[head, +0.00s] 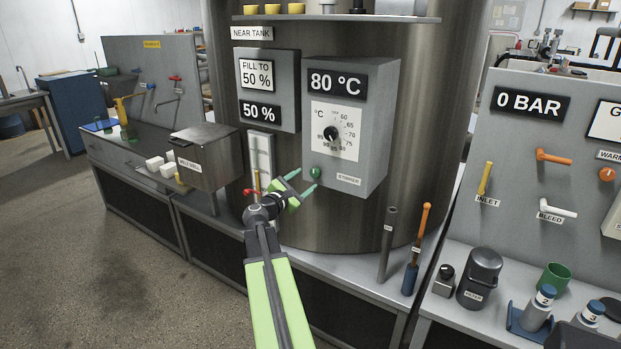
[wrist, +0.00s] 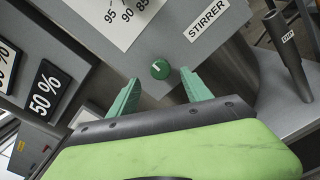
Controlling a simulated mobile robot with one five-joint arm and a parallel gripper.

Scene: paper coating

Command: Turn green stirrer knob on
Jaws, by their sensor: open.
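The green stirrer knob (head: 316,173) is on the lower left of the grey control box (head: 350,185), left of the STIRRER label. In the wrist view the knob (wrist: 160,69) is round with a pale mark on its face. It lies ahead of my open gripper (wrist: 159,92), between the lines of the two green fingers. In the head view my gripper (head: 304,182) points at the knob, with its fingertips close to it. I cannot tell whether either finger touches the knob.
The box carries an 80 °C display (head: 337,82) and a temperature dial (head: 332,134) above the knob. A metal case (head: 207,158) stands left on the bench. A dark grey rod (head: 388,243) and an orange-handled tool (head: 418,245) stand to the right.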

